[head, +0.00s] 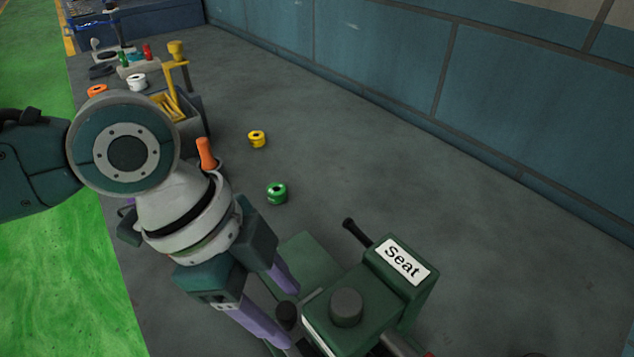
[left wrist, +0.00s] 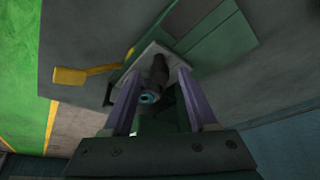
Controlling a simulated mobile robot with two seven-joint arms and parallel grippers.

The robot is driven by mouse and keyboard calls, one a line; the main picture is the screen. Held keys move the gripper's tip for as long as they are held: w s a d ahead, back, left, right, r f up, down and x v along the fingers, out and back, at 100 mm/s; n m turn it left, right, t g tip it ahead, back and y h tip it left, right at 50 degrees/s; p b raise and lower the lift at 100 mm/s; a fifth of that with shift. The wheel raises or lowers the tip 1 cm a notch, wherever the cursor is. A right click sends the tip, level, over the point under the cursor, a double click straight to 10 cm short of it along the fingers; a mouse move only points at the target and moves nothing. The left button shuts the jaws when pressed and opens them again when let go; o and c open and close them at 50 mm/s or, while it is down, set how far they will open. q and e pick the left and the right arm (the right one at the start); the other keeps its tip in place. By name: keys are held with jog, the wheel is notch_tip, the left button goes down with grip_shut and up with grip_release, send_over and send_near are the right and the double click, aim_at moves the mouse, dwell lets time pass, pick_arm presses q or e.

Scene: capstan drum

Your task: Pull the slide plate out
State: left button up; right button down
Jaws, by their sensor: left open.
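A green machine block (head: 405,290) with a white label reading "Seat" stands at the front of the table. At its left is a dark rounded knob (head: 287,316), which also shows in the left wrist view (left wrist: 158,76). There it stands on a pale grey plate (left wrist: 182,62) that looks like the slide plate, largely hidden by the knob and fingers. My left gripper (head: 286,312) is open, its purple fingers on either side of the knob. In the left wrist view the gripper (left wrist: 158,92) shows gaps beside the knob; I cannot tell contact. My right gripper is not in view.
A black lever (head: 356,232) and a round dark cap (head: 346,306) stick up from the machine. A green spool (head: 277,193) and a yellow spool (head: 257,139) stand farther back. The table's right side is clear up to the blue wall (head: 380,60).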

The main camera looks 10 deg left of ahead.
pick_arm(q)
grip_shut()
dwell(1.3)
